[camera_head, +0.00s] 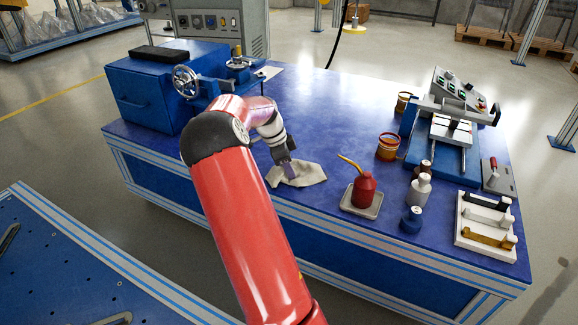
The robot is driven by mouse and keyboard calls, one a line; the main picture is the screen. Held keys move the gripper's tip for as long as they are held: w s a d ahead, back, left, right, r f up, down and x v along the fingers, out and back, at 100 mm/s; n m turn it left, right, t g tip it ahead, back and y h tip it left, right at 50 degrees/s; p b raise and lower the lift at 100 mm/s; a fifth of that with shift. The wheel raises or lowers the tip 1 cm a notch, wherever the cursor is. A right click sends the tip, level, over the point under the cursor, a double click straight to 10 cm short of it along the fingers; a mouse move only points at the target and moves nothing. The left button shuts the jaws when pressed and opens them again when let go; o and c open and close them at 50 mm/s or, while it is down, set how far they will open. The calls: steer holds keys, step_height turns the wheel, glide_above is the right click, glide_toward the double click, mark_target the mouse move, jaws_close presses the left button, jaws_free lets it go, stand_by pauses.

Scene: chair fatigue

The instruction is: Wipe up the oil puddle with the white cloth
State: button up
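The white cloth (312,173), greyish and crumpled, lies on the blue tabletop (325,120) near its front edge, left of the oil can. My gripper (289,170) points down at the cloth's left part, its fingertips over or touching the fabric. I cannot tell whether its fingers are open or shut on the cloth. I can make out no oil puddle on the visible tabletop; my red arm hides part of the table's front left.
A red oil can (366,188) stands on a small tray (347,207) right of the cloth. Bottles (419,189), an amber-banded cup (387,147) and a test machine (440,140) fill the right side. A blue machine with a handwheel (186,81) stands at back left. The table's middle is clear.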

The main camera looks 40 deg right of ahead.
steer(key=shift+f, duration=0.1)
jaws_close()
stand_by(0.4)
steer(key=shift+w+r+p, duration=0.1)
steer(key=shift+r+p, duration=0.1)
steer(key=shift+p, duration=0.15)
